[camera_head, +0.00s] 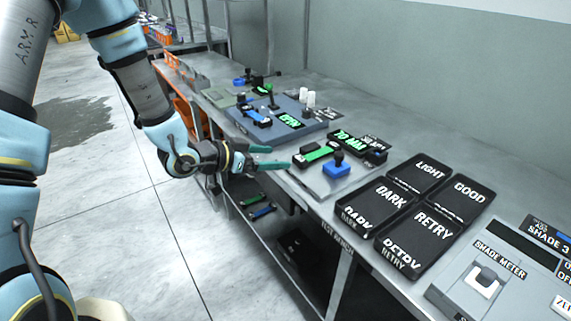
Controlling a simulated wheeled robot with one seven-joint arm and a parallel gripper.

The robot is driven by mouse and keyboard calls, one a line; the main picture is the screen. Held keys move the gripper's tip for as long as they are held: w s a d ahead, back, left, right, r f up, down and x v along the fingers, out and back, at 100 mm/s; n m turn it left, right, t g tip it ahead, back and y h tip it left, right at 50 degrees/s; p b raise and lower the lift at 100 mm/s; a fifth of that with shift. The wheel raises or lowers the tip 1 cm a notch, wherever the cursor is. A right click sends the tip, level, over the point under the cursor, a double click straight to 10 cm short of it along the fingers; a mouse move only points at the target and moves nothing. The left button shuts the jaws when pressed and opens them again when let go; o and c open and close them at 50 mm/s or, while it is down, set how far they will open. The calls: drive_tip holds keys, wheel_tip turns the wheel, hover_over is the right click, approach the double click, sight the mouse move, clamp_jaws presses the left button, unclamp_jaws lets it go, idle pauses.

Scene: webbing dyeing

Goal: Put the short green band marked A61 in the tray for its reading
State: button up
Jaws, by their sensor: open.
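A short green band (318,154) lies on a grey fixture with a blue knob (337,168), beside a green display that seems to read 70 MM (352,139). Any A61 mark is too small to read. My gripper (279,157) is open and empty at the bench's front edge, its teal fingers pointing right, just left of the green band and apart from it. Four black trays stand to the right: LIGHT (430,170), GOOD (468,190), DARK (376,203) and RETRY (410,245). The trays look empty.
A shade meter (495,275) stands at the bench's right end. A blue-grey device with a green display (290,120) stands behind the fixture, with white cylinders (307,98) beside it. Green and blue bands (262,212) lie on the lower shelf.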

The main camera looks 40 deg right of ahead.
drive_tip(key=shift+v, duration=1.2)
